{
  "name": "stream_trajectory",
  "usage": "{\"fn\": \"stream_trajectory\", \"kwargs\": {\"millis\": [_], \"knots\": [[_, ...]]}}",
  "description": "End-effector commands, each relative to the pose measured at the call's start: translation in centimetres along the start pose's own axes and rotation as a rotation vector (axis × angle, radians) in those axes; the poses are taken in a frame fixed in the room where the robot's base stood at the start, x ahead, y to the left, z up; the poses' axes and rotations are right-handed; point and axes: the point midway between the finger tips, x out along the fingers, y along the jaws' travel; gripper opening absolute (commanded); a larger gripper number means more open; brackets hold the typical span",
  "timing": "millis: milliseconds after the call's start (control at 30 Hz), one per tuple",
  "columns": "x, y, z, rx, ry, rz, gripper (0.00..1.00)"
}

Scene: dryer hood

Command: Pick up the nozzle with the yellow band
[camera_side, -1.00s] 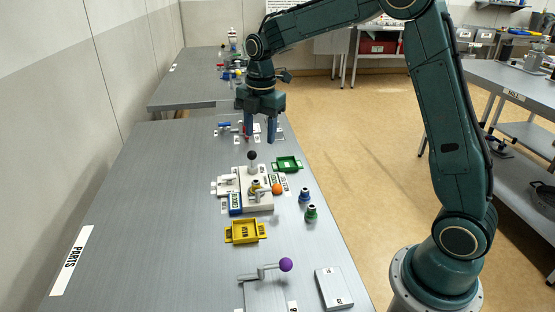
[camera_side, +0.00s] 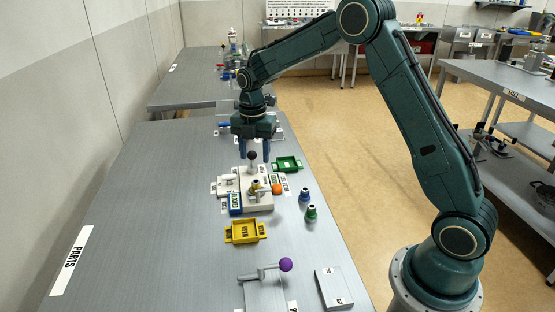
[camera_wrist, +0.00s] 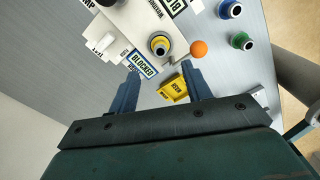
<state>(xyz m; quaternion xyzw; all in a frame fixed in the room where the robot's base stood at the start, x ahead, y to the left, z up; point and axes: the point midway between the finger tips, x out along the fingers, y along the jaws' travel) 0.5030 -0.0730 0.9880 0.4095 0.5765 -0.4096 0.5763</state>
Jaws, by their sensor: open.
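The nozzle with the yellow band (camera_side: 256,186) stands on the white fixture (camera_side: 262,204). In the wrist view the nozzle (camera_wrist: 159,45) shows its dark round opening and yellow ring, ahead of and apart from my fingers. My gripper (camera_side: 254,153) is open and empty, above the table at the far side of the white fixture. In the wrist view my two fingers (camera_wrist: 161,84) are spread wide with nothing between their tips. A blue-banded nozzle (camera_side: 305,195) and a green-banded nozzle (camera_side: 311,213) stand to the right of the fixture.
A lever with an orange ball (camera_side: 277,189) is close beside the nozzle. A black-knobbed lever (camera_side: 252,156) rises near my fingers. A blue "BLOCKED" sign (camera_wrist: 143,64) is at the fixture. Green (camera_side: 288,164) and yellow (camera_side: 245,232) trays and a purple-knobbed lever (camera_side: 286,265) stand around.

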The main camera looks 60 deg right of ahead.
Motion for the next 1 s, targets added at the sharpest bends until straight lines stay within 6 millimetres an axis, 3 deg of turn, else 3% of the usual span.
{"fn": "stream_trajectory", "kwargs": {"millis": [300,733,1000], "knots": [[4.3,0.0,0.0,0.001,0.001,-0.001,0.49],[5.4,0.0,0.0,0.001,0.001,-0.001,0.49],[8.2,-0.1,-0.1,0.001,0.001,-0.002,0.49]]}}
